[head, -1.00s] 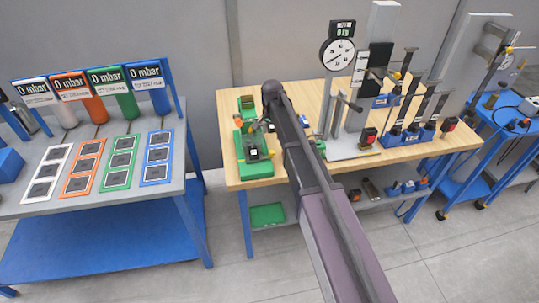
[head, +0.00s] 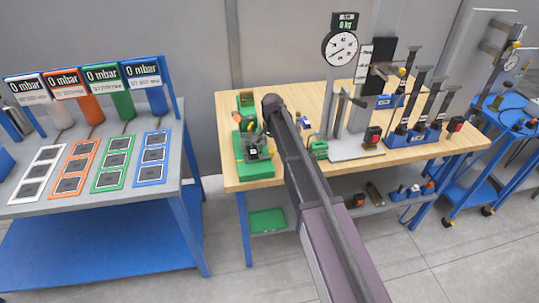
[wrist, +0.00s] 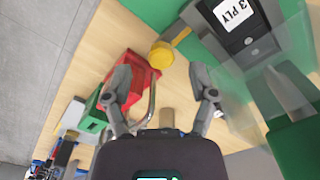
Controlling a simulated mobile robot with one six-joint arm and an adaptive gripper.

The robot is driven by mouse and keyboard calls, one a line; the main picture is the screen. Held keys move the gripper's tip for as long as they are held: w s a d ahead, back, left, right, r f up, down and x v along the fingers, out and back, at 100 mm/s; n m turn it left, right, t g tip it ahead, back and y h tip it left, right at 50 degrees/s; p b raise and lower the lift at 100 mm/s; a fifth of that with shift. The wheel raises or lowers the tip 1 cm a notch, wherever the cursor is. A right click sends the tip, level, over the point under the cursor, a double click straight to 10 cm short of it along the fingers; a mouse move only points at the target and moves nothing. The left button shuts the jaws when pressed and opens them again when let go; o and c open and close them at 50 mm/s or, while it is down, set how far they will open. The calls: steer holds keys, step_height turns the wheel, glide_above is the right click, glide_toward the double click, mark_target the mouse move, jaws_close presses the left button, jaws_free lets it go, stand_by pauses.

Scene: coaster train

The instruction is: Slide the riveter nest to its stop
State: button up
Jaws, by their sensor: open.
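The green riveter fixture (head: 243,172) stands at the left end of the wooden table. On it is a dark nest block with a white label (head: 253,153). In the wrist view the nest (wrist: 213,40) carries a "3 PLY" label, and a yellow knob (wrist: 162,54) on a short stem sticks out from its side. A clear guard (wrist: 275,100) stands beside it. My gripper (wrist: 163,84) is open and empty, its fingers apart, with the knob just beyond the gap between the fingertips. In the head view my arm hides part of the fixture's right side.
A red bin (wrist: 132,75) and a curved metal rod lie close by my left finger in the wrist view. A dial gauge stand (head: 341,48) and a blue tool rack (head: 412,138) occupy the table's right part. A blue-framed bench (head: 110,200) stands left, across a floor gap.

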steer(key=shift+f+b, duration=0.95)
steer(key=shift+f, duration=0.3)
steer(key=shift+c, duration=0.2)
jaws_close()
